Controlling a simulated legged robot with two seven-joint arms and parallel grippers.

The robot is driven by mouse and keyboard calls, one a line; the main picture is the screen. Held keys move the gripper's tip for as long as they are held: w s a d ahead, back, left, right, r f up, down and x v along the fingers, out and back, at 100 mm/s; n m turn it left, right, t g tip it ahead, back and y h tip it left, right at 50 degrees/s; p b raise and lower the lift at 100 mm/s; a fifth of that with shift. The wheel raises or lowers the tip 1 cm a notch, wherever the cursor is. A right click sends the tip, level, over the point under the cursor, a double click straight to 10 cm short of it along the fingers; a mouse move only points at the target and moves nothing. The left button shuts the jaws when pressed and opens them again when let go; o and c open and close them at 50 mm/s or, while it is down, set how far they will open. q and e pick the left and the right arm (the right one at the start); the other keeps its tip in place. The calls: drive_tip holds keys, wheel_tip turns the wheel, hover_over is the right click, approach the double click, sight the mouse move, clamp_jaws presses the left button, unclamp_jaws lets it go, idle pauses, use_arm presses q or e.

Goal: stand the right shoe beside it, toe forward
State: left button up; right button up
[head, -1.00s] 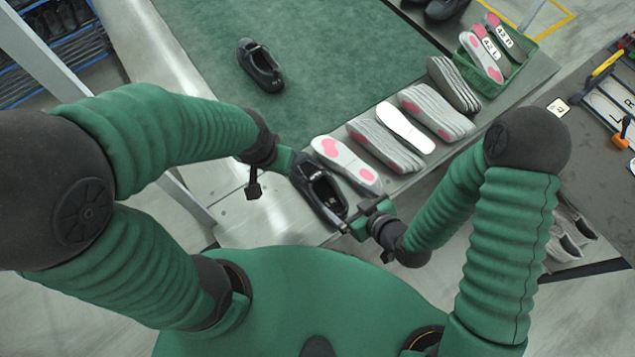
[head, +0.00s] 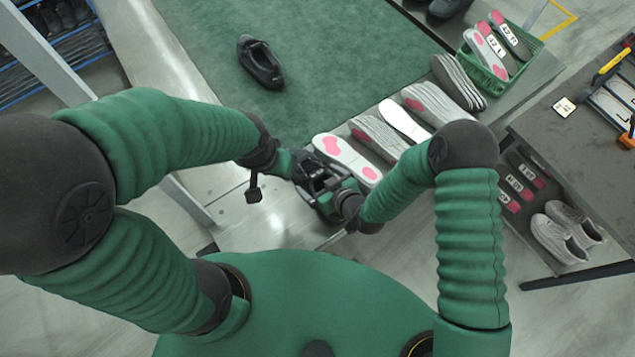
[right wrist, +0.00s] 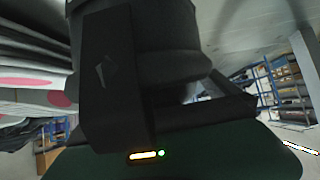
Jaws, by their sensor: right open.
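One black shoe (head: 261,62) stands on the green mat (head: 335,35) near its left side. A second black shoe (head: 306,168) is at the near end of the bench, mostly covered by my grippers. My left gripper (head: 285,163) is at the shoe's upper left end; its fingers are too hidden to tell their state. My right gripper (head: 329,188) is open, over the near part of the shoe; I cannot tell if it touches. In the right wrist view, dark gripper parts (right wrist: 115,80) fill the middle and the shoe cannot be made out.
Pink and white insoles (head: 347,158) and grey ones (head: 380,138) lie in a row right of the held area. A green basket (head: 486,62) with labelled insoles stands at the far right end. Grey shoes (head: 565,232) sit under the right table. The mat's middle is clear.

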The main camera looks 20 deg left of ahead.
drive_tip(key=shift+x, duration=0.9)
drive_tip(key=shift+r, duration=0.2)
drive_tip(key=c, duration=1.8)
